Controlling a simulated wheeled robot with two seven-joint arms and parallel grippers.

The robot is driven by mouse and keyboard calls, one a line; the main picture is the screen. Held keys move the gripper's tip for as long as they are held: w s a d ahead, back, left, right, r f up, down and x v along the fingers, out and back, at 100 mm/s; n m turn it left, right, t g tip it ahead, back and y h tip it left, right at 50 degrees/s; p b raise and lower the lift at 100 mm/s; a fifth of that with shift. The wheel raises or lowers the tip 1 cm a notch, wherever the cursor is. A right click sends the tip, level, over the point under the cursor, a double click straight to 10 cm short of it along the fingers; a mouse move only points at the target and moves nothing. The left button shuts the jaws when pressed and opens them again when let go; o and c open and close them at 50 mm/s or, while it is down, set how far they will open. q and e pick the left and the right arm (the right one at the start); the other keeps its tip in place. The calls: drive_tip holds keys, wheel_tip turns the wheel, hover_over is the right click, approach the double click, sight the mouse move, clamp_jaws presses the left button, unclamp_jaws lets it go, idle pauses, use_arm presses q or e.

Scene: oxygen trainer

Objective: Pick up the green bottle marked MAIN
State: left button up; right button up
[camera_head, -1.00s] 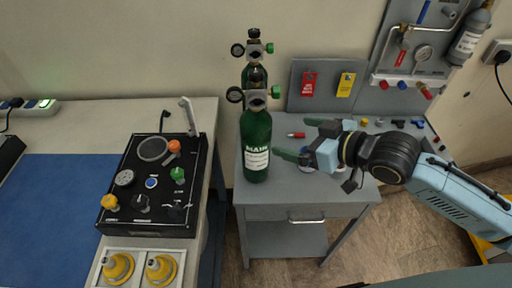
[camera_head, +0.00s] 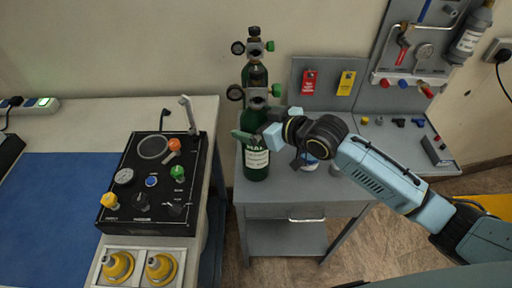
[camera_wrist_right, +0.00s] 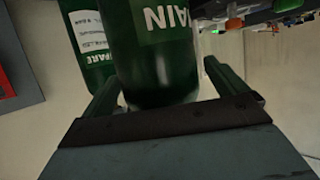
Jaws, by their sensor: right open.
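The green bottle marked MAIN (camera_head: 256,166) stands upright on the grey cart, its valve and gauge on top. My right gripper (camera_head: 257,134) reaches it from the right, in front of part of its label. In the right wrist view, the open fingers (camera_wrist_right: 158,82) lie on both sides of the MAIN bottle (camera_wrist_right: 155,45). Its body is between them, and I cannot tell whether they touch it. A second green bottle, marked SPARE (camera_wrist_right: 88,42), stands behind; its upper part shows in the head view (camera_head: 257,74). My left gripper is not in view.
The grey cart top (camera_head: 330,190) carries small parts on the right. A board with red and yellow tags (camera_head: 310,82) stands behind. At left, a black control panel (camera_head: 150,185) sits on a bench beside the cart.

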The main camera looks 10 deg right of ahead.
drive_tip(key=shift+w+a+f, duration=0.1)
drive_tip(key=shift+w, duration=0.05)
drive_tip(key=c, duration=2.1)
drive_tip(key=shift+w+r, duration=0.1)
drive_tip(key=shift+r, duration=0.3)
